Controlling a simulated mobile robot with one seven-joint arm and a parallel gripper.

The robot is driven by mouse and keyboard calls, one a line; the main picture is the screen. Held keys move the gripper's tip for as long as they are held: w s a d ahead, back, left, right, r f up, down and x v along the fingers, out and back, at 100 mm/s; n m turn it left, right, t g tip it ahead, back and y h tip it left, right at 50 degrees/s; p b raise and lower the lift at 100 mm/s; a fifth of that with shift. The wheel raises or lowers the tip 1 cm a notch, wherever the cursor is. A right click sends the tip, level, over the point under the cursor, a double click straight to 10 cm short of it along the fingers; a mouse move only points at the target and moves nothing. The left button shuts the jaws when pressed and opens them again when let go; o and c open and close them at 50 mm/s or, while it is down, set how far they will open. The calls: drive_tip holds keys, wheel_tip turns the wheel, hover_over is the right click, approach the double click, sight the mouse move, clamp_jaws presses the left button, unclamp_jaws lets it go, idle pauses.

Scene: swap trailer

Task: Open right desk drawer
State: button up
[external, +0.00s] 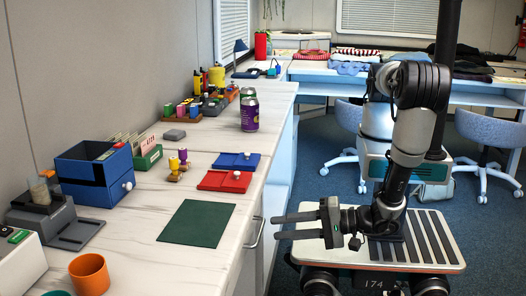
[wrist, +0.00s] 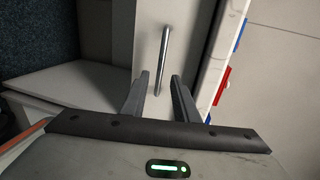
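A curved metal handle (external: 258,233) is on the front of the white desk cabinet (external: 247,262), below the counter edge. In the wrist view the handle (wrist: 162,58) is a slim bar on a pale front panel (wrist: 147,35), which looks closed. My gripper (external: 274,227) points left toward the handle, with a gap between them in the external view. In the wrist view its two fingers (wrist: 159,80) are spread and empty, with the handle ahead of and between the fingertips. The drawer's outline and its other edges are hard to make out.
The counter (external: 150,235) runs along the left wall and holds a blue box (external: 95,178), an orange cup (external: 90,273), a green mat (external: 197,223), and red (external: 225,182) and blue pads (external: 236,161). Chairs (external: 484,140) stand behind my base.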

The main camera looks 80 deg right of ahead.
drive_tip(key=shift+x, duration=2.3)
drive_tip(key=shift+c, duration=0.2)
clamp_jaws()
